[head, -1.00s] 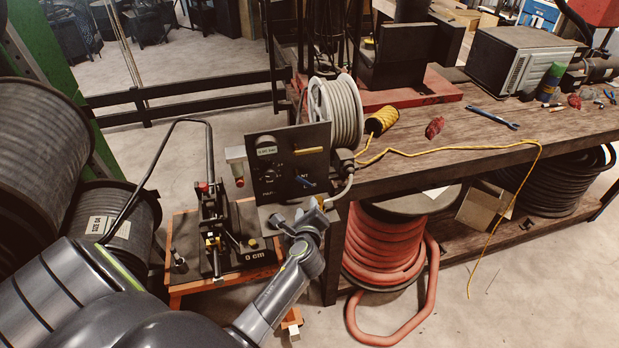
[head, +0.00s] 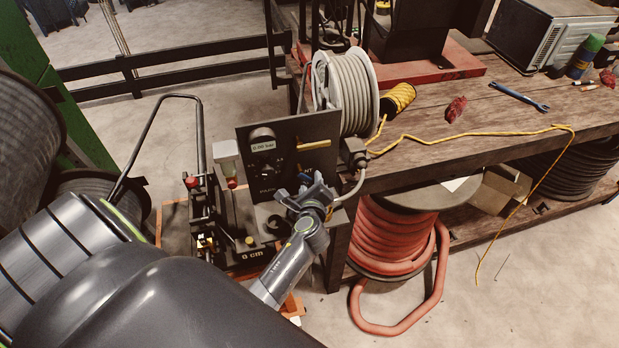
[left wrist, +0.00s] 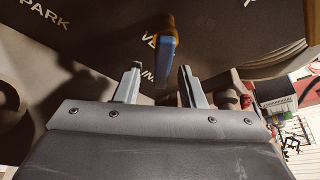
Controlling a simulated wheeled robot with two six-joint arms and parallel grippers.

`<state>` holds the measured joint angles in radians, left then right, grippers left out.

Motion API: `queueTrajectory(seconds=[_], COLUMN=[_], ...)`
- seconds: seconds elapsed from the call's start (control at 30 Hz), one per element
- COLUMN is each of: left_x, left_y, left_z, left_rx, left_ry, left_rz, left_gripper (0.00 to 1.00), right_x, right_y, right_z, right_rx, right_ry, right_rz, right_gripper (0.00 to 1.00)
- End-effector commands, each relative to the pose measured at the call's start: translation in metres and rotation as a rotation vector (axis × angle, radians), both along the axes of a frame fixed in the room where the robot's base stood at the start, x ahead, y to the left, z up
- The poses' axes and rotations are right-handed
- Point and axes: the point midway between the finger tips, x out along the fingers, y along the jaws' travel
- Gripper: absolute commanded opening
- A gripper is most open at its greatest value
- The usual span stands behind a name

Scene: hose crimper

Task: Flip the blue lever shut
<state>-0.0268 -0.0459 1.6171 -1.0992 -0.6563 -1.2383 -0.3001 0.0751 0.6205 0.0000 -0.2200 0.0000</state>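A black panel (head: 262,172) with a small display stands at the near-left end of the workbench. The blue lever (left wrist: 167,62) is on the panel face, with an orange-brown part at its upper end in the left wrist view. In the head view only a small blue bit (head: 304,177) shows, mostly hidden behind my gripper. My left gripper (head: 314,182) is close in front of the panel. In the left wrist view its fingers (left wrist: 160,76) are apart, with the lever between them in the picture, nearer the right finger. Contact cannot be told. My right gripper is not seen.
A grey hose reel (head: 347,92) stands behind the panel. A crimper with a long bent black handle (head: 150,130) is to the left. A workbench (head: 440,135) with a yellow cord (head: 470,139) runs right. A red hose coil (head: 395,238) sits below it.

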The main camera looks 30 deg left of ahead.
Motion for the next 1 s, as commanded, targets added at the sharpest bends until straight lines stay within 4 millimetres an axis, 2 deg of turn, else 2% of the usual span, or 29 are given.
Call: queueTrajectory(seconds=[0.27, 0.57, 0.8, 1.0], left_x=[0.000, 0.000, 0.000, 0.001], left_y=[0.000, 0.000, 0.000, -0.001], left_z=[0.000, 0.000, -0.001, -0.001], left_rx=[0.000, 0.000, -0.006, -0.049], left_ry=[0.000, 0.000, -0.008, -0.058], left_rz=[0.000, 0.000, 0.000, 0.000], left_gripper=[0.36, 0.00, 0.00, 0.00], right_x=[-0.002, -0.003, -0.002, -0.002], right_y=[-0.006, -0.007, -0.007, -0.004], right_z=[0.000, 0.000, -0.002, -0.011], right_rx=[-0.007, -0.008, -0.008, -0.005], right_ry=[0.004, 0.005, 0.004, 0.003], right_rz=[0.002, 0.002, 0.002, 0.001], right_gripper=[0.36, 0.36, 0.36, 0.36])
